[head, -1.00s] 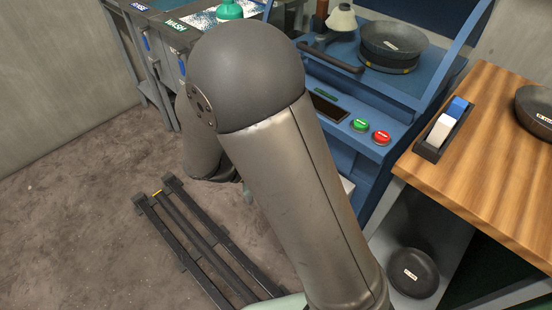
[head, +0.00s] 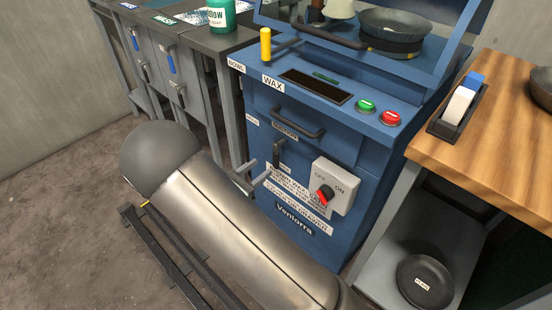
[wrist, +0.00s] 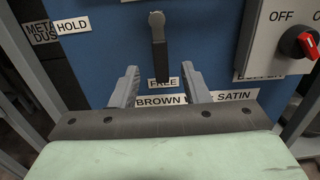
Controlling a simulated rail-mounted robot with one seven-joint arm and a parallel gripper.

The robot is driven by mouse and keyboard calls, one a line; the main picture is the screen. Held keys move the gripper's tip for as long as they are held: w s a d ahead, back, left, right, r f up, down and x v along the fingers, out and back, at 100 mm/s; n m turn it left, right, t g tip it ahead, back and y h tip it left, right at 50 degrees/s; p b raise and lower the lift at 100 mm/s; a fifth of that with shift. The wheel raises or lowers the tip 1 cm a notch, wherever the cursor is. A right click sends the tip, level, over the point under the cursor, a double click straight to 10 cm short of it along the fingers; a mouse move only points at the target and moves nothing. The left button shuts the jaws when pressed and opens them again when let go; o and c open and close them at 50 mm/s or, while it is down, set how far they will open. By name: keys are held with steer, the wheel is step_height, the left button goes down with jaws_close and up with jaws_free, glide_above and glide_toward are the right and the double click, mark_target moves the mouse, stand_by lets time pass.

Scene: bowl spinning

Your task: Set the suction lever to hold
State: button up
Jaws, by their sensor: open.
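The suction lever (head: 278,154) is a short black handle on the blue machine's front, below the SUCTION label (head: 285,131). In the wrist view the lever (wrist: 159,42) hangs straight down from a grey pivot, its lower end just above the FREE label (wrist: 159,82). The HOLD label (wrist: 72,26) is to its left, at about the pivot's height. My gripper (wrist: 159,88) is open and empty, one finger to each side below the lever, with no visible contact. In the head view my gripper (head: 256,173) is low in front of the panel, partly hidden by my arm.
A grey OFF/ON switch box (head: 336,186) with a red knob sticks out right of the lever. A drawer-like handle (head: 296,123) is above. A wooden table (head: 500,150) stands right, grey cabinets (head: 165,75) left.

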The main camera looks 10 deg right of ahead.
mark_target(275, 157)
steer(key=b+x, duration=0.1)
steer(key=x, duration=0.7)
steer(key=shift+w, duration=0.1)
steer(key=shift+c, duration=0.3)
jaws_close()
